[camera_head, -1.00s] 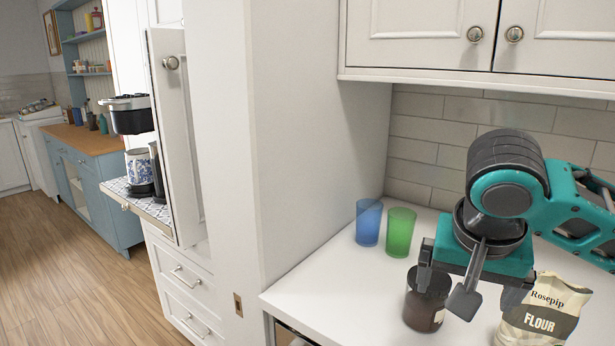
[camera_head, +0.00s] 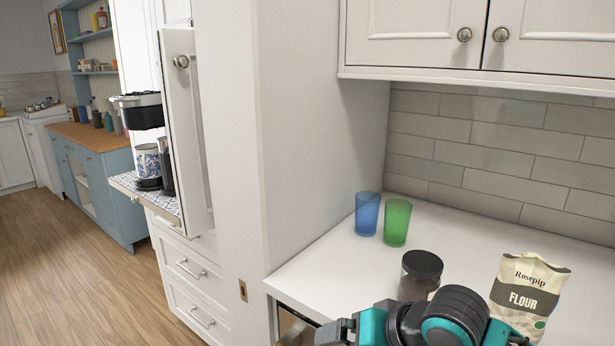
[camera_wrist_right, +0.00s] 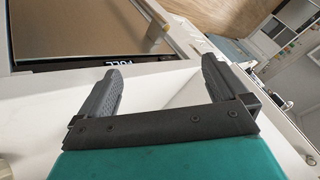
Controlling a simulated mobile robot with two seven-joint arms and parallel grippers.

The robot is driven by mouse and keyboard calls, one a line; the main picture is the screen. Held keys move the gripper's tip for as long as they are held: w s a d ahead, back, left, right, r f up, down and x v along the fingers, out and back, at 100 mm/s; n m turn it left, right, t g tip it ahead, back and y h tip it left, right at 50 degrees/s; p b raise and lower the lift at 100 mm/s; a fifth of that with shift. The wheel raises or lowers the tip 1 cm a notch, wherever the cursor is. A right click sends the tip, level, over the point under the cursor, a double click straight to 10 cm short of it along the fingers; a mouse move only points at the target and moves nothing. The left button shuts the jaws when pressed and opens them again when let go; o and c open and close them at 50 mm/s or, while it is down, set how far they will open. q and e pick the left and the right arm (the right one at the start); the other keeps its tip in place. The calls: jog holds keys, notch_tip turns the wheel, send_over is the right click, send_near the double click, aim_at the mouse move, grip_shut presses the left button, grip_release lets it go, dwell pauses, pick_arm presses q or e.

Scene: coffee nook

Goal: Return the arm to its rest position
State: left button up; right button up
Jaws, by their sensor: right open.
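My right arm, teal and black, is low at the bottom of the head view. Its gripper (camera_head: 318,335) is partly cut off by the lower edge there, in front of the counter's front edge. In the right wrist view the gripper (camera_wrist_right: 160,85) has its two dark fingers wide apart with nothing between them. The dark jar (camera_head: 421,276) stands upright on the counter behind the arm, its lower part hidden. My left gripper is not in view.
A blue cup (camera_head: 367,213) and a green cup (camera_head: 396,222) stand on the white counter (camera_head: 330,262). A flour bag (camera_head: 524,295) stands beyond my arm. Wall cabinets (camera_head: 480,40) overhang the back. A coffee machine (camera_head: 143,110) sits in the nook behind an open door (camera_head: 187,130).

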jog(key=s+d+f+t, duration=0.1)
jog(key=s+f+t, duration=0.1)
jog(key=f, duration=0.4)
jog(key=s+d+f+t, duration=0.1)
jog(key=s+d+f, duration=0.1)
jog(key=f, duration=0.4)
jog(key=s+d+f+n+t+h, duration=0.1)
jog(key=s+d+f+n+h, duration=0.1)
jog(key=s+d+f, duration=0.5)
jog(key=s+f+h, duration=0.1)
jog(key=s, duration=0.3)
jog(key=shift+f+n+t+h, duration=0.3)
jog(key=shift+f+n, duration=0.1)
jog(key=shift+d, duration=0.1)
